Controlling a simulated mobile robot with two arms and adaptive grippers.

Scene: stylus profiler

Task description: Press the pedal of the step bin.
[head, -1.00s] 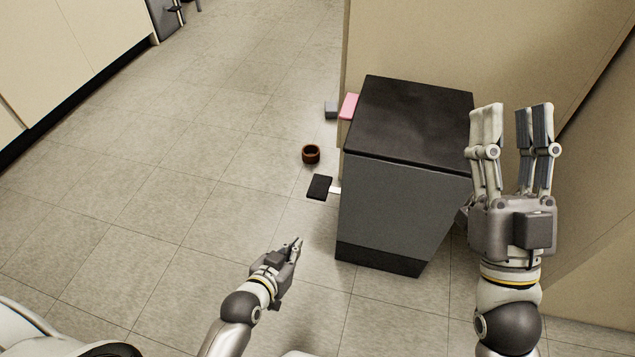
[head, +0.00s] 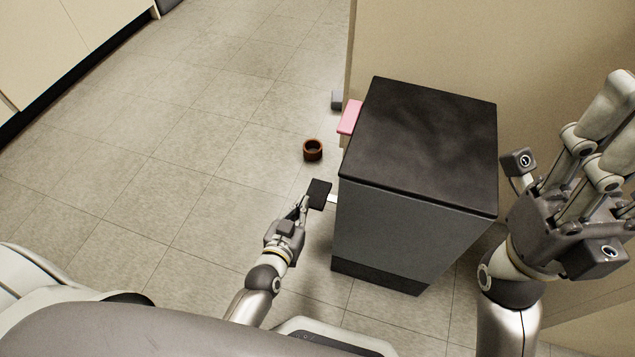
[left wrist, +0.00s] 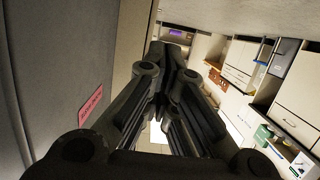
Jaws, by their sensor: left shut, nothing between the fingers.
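The step bin (head: 400,225) is a grey box with a black lid (head: 425,135). The lid is shut. Its pedal (head: 320,191) is a small black plate on a white bar, sticking out from the bin's left side low over the floor. My left gripper (head: 304,205) is shut and empty, its tips right at the pedal's near left edge; I cannot tell whether they touch. In the left wrist view the closed fingers (left wrist: 165,75) point away beside a grey panel; the pedal is not visible there. My right gripper (head: 612,140) looks open and empty, right of the bin.
A brown ring-shaped item (head: 313,150) lies on the floor beyond the pedal. A pink piece (head: 350,117) sticks out at the bin's left side, with a small grey block (head: 337,100) behind it. A beige panel (head: 440,45) stands behind the bin. Floor to the left is clear.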

